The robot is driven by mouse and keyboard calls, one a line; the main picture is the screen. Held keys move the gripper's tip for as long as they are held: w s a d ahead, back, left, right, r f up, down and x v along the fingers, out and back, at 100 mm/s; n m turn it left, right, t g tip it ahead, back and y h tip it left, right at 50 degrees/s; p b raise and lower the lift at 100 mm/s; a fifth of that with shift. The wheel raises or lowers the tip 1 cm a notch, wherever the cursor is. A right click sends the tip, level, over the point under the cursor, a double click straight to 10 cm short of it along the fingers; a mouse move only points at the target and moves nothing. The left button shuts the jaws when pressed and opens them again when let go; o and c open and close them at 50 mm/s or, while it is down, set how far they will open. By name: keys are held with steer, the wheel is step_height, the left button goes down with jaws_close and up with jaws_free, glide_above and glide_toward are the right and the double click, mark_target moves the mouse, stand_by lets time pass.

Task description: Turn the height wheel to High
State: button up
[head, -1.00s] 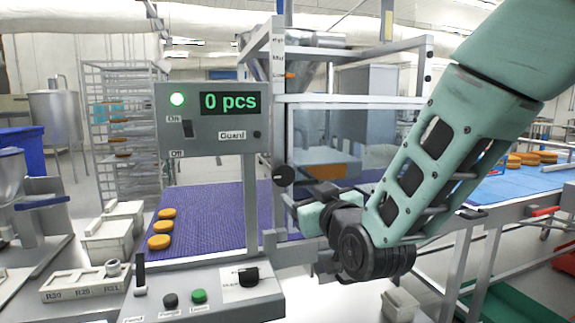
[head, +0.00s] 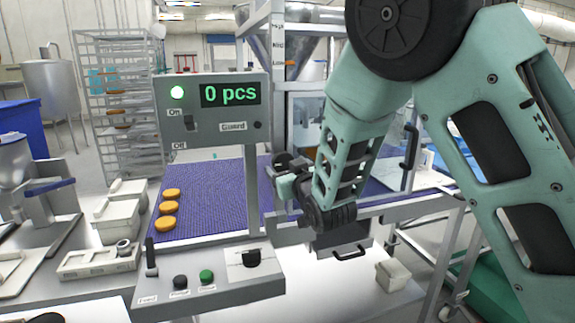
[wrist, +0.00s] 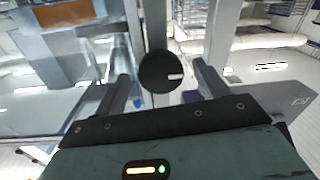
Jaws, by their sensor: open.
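The height wheel is a black round knob with a white mark, seen in the wrist view (wrist: 160,72) between my two fingers. In the head view the wheel (head: 283,159) shows on the machine's post, partly behind my gripper. A height scale (head: 278,45) with High, Mid and Low labels runs up the post above it. My gripper (wrist: 163,84) is open, one finger on each side of the wheel in the picture. Contact with it cannot be made out. In the head view my gripper (head: 284,184) is at the post, partly hidden by my wrist.
A grey panel (head: 215,140) reads 0 pcs, with a green light. A lower control box (head: 215,285) has a green button and black knobs. Orange rounds (head: 168,208) lie on the purple belt (head: 215,190). A clear guard with a dark handle (head: 409,147) stands right of my forearm.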

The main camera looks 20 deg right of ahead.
steer(key=shift+w, duration=0.2)
steer(key=c, duration=1)
steer(key=shift+o, duration=0.2)
steer(key=shift+f+b, duration=0.1)
steer(key=shift+b, duration=0.35)
